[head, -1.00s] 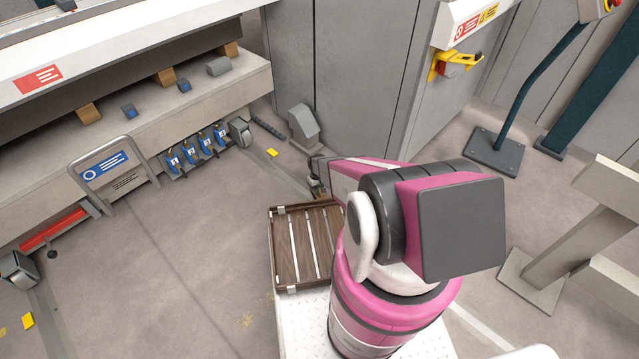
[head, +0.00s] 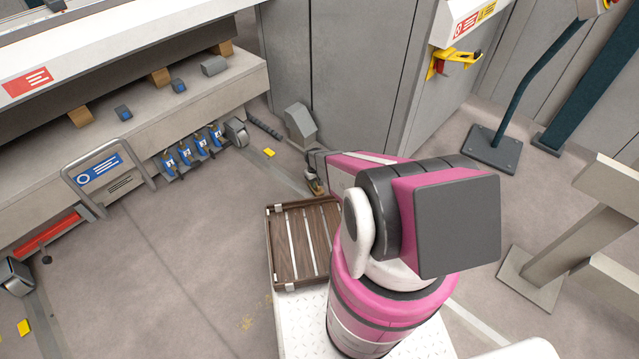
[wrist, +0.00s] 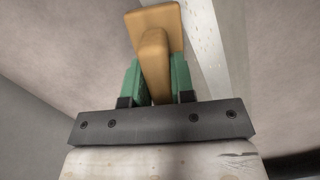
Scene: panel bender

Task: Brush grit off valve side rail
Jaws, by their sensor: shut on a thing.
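My gripper (wrist: 157,76) has green fingers, shut on the tan handle of a brush (wrist: 155,18). The brush's broad tan end lies beyond the fingertips; its bristles are hidden. A pale rail (wrist: 204,38) with small dark specks of grit runs just right of the brush in the wrist view. I cannot tell whether the brush touches it. In the head view the brush (head: 319,188) shows low near the floor, past the end of my pink arm.
A slatted wooden tray (head: 270,250) sits at the front of my base. A grey wedge-shaped block (head: 299,124) stands beside the cabinet (head: 335,70). A sign stand (head: 97,172) is in front of the machine at left. A post base (head: 491,150) is at right. Open floor lies left of the tray.

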